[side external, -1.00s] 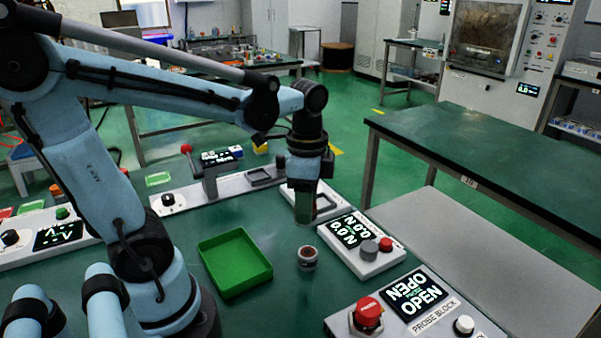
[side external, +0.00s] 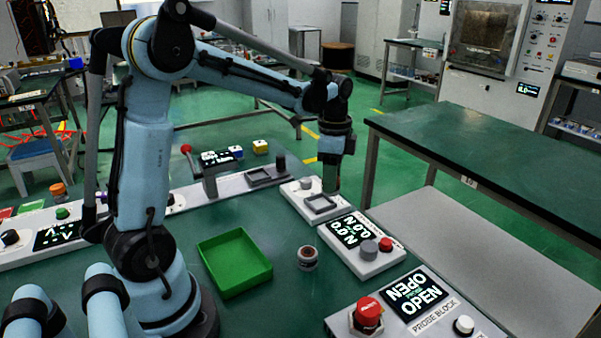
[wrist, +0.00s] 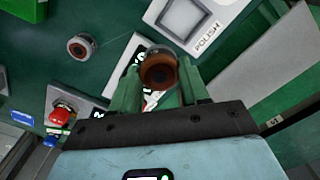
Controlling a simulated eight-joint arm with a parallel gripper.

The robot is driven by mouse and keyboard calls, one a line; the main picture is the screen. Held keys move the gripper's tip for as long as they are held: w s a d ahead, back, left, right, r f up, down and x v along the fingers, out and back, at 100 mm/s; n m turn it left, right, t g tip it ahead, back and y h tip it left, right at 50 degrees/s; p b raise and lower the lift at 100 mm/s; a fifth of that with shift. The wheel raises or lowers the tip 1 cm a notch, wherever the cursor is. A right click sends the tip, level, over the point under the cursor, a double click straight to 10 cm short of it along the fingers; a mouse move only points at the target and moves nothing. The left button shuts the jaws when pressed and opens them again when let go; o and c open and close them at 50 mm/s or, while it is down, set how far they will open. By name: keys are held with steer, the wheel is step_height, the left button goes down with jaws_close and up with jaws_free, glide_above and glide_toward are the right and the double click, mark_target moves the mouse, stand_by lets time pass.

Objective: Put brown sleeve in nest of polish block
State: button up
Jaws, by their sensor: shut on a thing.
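My gripper (wrist: 158,88) is shut on the brown sleeve (wrist: 158,71), a short round piece with a dark hollow, held between two green fingers in the wrist view. In the side view my gripper (side external: 331,186) is at the far right edge of the polish block (side external: 300,188), and the sleeve cannot be made out there. The block's nest (side external: 320,204), a square frame, looks empty. In the wrist view the polish block (wrist: 207,38) and its nest (wrist: 185,18) lie above and right of the sleeve.
A second round piece (side external: 307,258) with a reddish top stands on the table beside a green tray (side external: 266,274). A block with a lit display (side external: 362,262) is in front of the polish block. The probe block (side external: 440,330) with red and white knobs is nearer.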

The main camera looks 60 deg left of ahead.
steer(key=a+f, duration=0.2)
steer(key=a, duration=0.1)
steer(key=a+f, duration=0.1)
steer(key=a, duration=0.1)
steer(key=shift+w, duration=0.35)
steer(key=shift+f, duration=2.05)
steer(key=shift+f, duration=0.1)
steer(key=o, duration=1.2)
steer(key=shift+c, duration=0.2)
